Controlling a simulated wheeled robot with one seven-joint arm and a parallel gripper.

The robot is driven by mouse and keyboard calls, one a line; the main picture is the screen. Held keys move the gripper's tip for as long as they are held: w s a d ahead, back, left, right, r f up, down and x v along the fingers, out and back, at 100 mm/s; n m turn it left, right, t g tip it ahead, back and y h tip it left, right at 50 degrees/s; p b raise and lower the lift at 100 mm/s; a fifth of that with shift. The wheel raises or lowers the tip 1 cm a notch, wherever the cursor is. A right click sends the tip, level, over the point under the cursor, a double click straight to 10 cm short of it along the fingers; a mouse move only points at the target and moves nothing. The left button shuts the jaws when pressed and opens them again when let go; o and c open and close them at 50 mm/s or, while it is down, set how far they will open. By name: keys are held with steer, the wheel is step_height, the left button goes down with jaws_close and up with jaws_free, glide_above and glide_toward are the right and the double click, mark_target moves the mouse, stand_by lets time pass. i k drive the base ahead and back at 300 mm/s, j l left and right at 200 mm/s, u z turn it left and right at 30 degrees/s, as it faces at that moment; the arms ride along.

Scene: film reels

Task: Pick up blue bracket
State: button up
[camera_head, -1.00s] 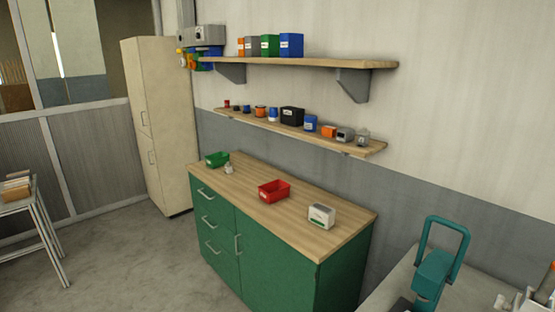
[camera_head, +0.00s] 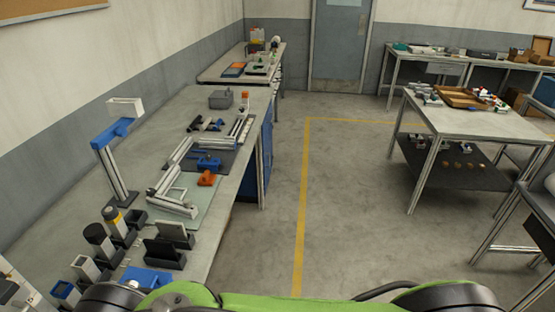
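Several blue things stand on the long grey bench at the left, and I cannot tell for sure which is the blue bracket. A small blue part (camera_head: 207,163) lies on a dark mat among grey metal profiles. A blue piece (camera_head: 113,132) is fixed near the top of an upright grey post, under a white block. A flat blue object (camera_head: 147,279) lies near the bottom of the picture, partly cut off by my own body. My gripper is not in view.
An orange part (camera_head: 207,178) and an aluminium frame (camera_head: 175,198) lie near the mat. Dark holders (camera_head: 167,250) crowd the near bench. The floor (camera_head: 340,210) right of the bench is clear. A table (camera_head: 462,118) with a wooden tray stands at the right.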

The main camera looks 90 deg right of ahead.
mark_target(213, 165)
steer(key=z, duration=2.3)
